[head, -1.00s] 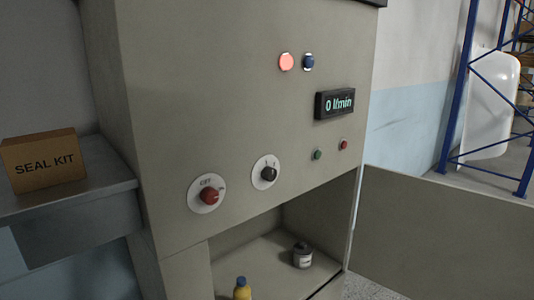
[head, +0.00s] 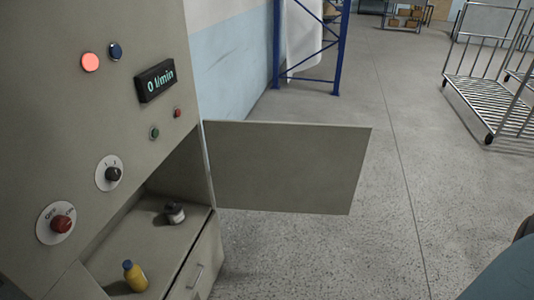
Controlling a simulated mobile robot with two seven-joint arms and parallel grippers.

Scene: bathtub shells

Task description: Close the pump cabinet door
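The pump cabinet (head: 50,120) stands at the left of the head view. Its door (head: 285,165) is a flat grey-beige panel, swung wide open to the right from the right edge of the opening. Inside the open compartment, a yellow bottle with a blue cap (head: 135,276) and a small dark jar with a pale label (head: 175,213) stand on the shelf. Neither of my grippers is in view.
A drawer with a handle (head: 195,276) sits below the compartment. The speckled floor (head: 390,220) around the door is clear. A wire cart (head: 490,90) stands at the upper right, and a blue rack (head: 335,50) stands behind the door. A dark teal shape shows at the lower right.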

